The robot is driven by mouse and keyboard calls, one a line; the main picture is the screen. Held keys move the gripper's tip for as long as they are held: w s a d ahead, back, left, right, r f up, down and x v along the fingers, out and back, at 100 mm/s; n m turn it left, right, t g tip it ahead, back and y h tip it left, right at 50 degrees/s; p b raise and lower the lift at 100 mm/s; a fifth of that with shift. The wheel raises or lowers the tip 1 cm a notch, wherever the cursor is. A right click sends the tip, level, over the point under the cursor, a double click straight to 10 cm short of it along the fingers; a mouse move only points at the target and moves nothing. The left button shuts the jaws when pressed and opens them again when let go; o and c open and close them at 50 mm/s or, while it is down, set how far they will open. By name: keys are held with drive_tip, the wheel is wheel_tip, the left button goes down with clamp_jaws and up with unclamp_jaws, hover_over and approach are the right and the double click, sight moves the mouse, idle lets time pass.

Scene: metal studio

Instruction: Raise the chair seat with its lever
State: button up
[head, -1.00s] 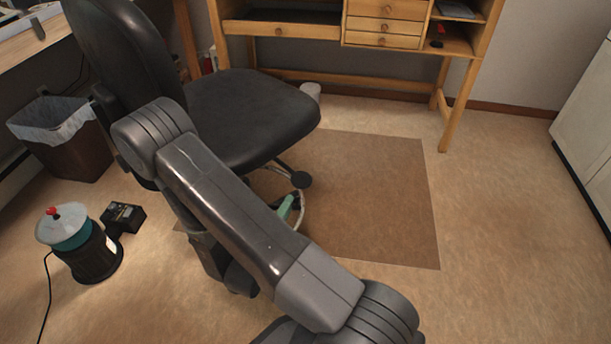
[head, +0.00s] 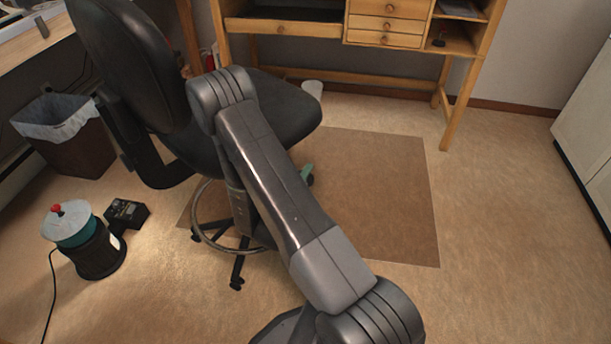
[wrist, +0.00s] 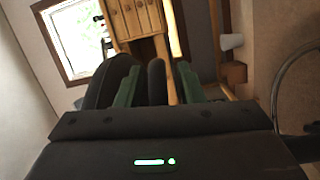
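The black office chair stands left of centre in the head view, with its backrest (head: 128,60) towards me and its seat (head: 290,108) partly behind my arm. My gripper shows there only as a bit of green (head: 307,174) below the seat's right edge. In the wrist view my gripper (wrist: 158,88) has its two green fingers apart. A dark rounded piece, seemingly the lever (wrist: 157,80), shows between them with gaps on both sides. Another dark shape, perhaps the seat edge, is beside the left finger. My arm hides the lever in the head view.
The chair's foot ring (head: 205,240) and legs are low at left of my arm. A wooden desk (head: 285,28) stands behind. A lined bin (head: 75,150) and a dark canister (head: 93,250) with a cable stand at left. Floor at right is clear.

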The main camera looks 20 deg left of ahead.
drive_tip(key=shift+c, duration=0.3)
clamp_jaws()
drive_tip(key=shift+r+p, duration=0.9)
drive_tip(key=shift+r, duration=0.8)
drive_tip(key=shift+o, duration=0.3)
unclamp_jaws()
drive_tip(key=s+p, duration=0.1)
drive_tip(key=s, duration=1.2)
drive_tip(key=shift+s+f, duration=0.4)
drive_tip(key=shift+f, duration=0.05)
